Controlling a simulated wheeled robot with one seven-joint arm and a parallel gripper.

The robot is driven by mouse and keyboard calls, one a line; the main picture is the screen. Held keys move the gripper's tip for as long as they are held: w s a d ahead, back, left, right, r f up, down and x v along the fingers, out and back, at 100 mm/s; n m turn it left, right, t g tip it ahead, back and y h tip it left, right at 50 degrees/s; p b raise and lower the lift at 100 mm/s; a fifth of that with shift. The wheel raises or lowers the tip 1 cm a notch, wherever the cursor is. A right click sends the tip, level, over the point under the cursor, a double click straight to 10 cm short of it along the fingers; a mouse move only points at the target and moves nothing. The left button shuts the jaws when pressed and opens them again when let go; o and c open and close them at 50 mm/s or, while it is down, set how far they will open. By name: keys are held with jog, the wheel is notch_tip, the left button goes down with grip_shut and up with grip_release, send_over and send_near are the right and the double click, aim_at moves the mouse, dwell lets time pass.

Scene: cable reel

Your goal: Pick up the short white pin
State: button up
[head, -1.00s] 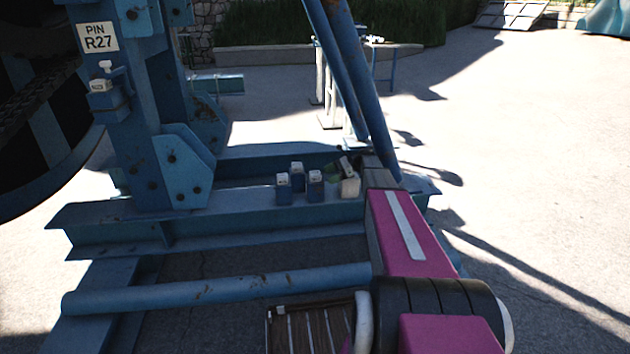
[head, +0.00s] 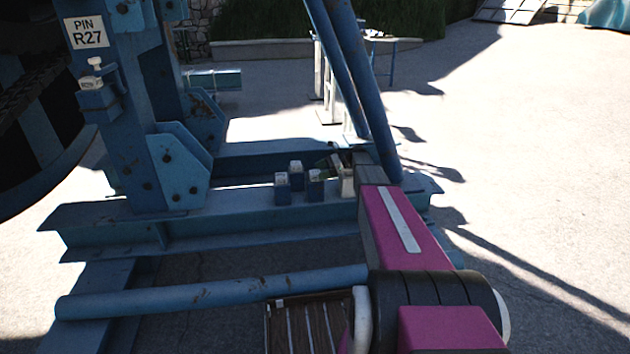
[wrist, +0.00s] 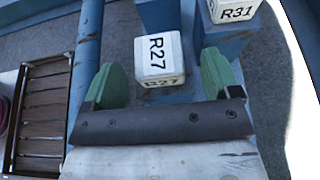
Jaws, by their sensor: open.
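In the wrist view, a white block marked R27 (wrist: 160,58) tops a blue post, between the two green fingers of my gripper (wrist: 160,86). The fingers are open, with a gap on each side of the block. A second white-topped blue post, marked R31 (wrist: 236,10), stands to the upper right. In the head view, several small white-topped blue posts (head: 282,188) stand on the blue beam, just left of my gripper (head: 336,168). A short white pin (head: 95,66) stands upright in a bracket on the blue upright. The wrist view does not show what lies under the R27 top.
A "PIN R27" sign (head: 86,32) is on the upright, beside the dark reel (head: 30,120) at left. Slanting blue tubes (head: 350,75) rise close behind my gripper. A long blue pipe (head: 210,293) lies in front of the beam (head: 190,225). Open paving (head: 540,150) is at right.

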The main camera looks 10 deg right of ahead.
aim_at(315, 172)
jog(key=x, duration=0.3)
jog(key=shift+s+a, duration=0.1)
jog(key=shift+a, duration=0.05)
jog(key=c, duration=1.4)
jog(key=shift+r, duration=5)
jog(key=shift+r, duration=0.1)
jog(key=shift+r, duration=0.65)
